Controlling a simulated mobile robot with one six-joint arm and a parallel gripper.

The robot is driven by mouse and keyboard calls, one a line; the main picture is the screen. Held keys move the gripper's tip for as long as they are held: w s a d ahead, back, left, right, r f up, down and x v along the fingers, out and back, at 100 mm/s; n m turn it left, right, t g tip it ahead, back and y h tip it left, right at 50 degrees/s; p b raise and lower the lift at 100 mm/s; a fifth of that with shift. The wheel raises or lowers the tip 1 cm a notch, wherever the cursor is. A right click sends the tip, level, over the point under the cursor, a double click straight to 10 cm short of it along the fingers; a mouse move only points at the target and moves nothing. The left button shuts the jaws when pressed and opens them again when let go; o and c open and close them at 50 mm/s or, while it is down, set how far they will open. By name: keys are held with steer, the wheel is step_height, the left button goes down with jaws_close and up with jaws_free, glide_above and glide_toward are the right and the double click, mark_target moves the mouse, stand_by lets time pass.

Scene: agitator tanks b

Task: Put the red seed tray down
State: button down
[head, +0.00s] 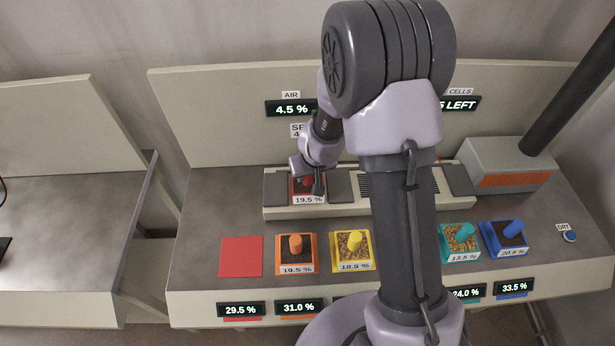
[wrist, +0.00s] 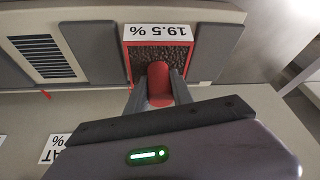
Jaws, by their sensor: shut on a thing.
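The red seed tray (head: 295,188) is at the left bay of the long pale bench unit (head: 330,211). Its label reads 19.5 %. In the wrist view the red tray (wrist: 127,62) shows dark soil and an upright red handle (wrist: 159,78). My gripper (wrist: 160,88) is shut on that handle; in the head view my gripper (head: 308,188) partly covers the tray. I cannot tell whether the tray rests in the bay or hangs just above it. A bare red square (head: 241,257) lies at the bench's front left.
An orange tray (head: 283,256) and a yellow tray (head: 368,252) stand right of the red square. A teal tray (head: 445,243) and a blue tray (head: 488,236) stand further right. A grey box (head: 505,158) with a dark pipe stands at the back right. My arm hides the middle.

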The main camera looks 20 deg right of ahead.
steer(key=shift+f, duration=0.1)
steer(key=c, duration=1.1)
jaws_free()
steer(key=s+a+r+m+y+p, duration=0.1)
steer(key=s+a+r+p, duration=0.3)
steer(key=r, duration=0.9)
steer(key=s+d+r+m+p, duration=0.1)
steer(key=s+r+p, duration=0.35)
steer(key=r, duration=0.85)
steer(key=s+r+m, duration=0.1)
steer(key=s+r, duration=0.2)
steer(key=s, duration=0.3)
steer(key=s+r+m+b, duration=0.1)
steer(key=s+r, duration=0.2)
steer(key=s, duration=0.2)
steer(key=s+r+m+t, duration=0.1)
steer(key=s+r, duration=0.1)
steer(key=s, duration=0.4)
steer(key=shift+s+a+r+y+b, duration=0.3)
steer(key=shift+s+a+r, duration=0.05)
steer(key=shift+a+r, duration=0.1)
